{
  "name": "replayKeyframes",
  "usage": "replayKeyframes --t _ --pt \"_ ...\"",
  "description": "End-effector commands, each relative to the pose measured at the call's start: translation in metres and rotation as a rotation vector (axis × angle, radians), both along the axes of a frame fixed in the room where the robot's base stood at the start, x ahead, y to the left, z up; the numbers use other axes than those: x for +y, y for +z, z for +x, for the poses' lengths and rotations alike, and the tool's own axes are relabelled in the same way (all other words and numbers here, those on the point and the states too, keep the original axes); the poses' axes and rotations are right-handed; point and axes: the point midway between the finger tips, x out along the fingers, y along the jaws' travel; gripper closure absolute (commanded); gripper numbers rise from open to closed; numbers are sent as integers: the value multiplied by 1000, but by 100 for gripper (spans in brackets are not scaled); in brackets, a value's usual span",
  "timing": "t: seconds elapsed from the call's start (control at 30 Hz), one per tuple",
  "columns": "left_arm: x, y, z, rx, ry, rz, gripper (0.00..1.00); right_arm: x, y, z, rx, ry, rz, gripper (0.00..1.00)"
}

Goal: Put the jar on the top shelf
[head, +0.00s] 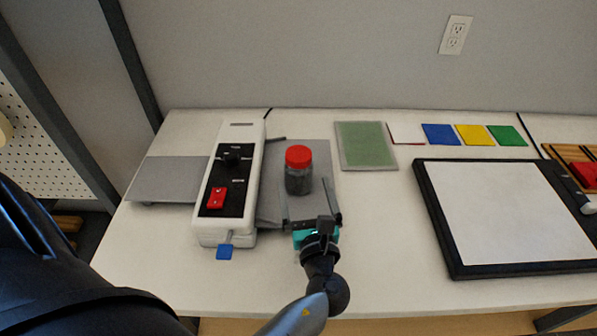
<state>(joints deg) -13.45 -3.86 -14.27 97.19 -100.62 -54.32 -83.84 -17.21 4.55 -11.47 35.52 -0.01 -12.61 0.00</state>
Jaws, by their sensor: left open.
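The jar (298,176) is a small clear jar with grey contents and a red lid. It stands upright on the grey flat plate at the right side of a white machine. My left gripper (312,220) is open and empty, just in front of the jar, with its fingers pointing towards it. The fingers are apart from the jar, one to each side of its line. My right gripper is not in view. No shelf can be made out clearly.
The white machine (222,212) with a red switch stands just left of the jar. A green panel (366,145), coloured squares (473,135) and a black-framed white board (515,212) lie to the right. White table surface (385,240) is clear between the gripper and the board.

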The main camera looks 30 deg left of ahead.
Motion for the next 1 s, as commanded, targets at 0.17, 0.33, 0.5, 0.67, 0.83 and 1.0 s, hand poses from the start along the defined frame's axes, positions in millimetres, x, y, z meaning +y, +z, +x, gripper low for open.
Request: replayKeyframes --t 0.17,0.33,0.5,0.67,0.83,1.0 --pt "21 -1 25 -1 0 1 0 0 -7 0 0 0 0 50" --pt "29 0 34 1 0 0 0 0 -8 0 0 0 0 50" --pt "43 0 46 -2 2 1 0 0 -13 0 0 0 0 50" --pt "60 0 63 -2 1 1 0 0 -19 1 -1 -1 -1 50" --pt "67 1 71 2 0 1 0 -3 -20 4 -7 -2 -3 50" --pt "67 1 71 2 0 1 0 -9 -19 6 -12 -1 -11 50"
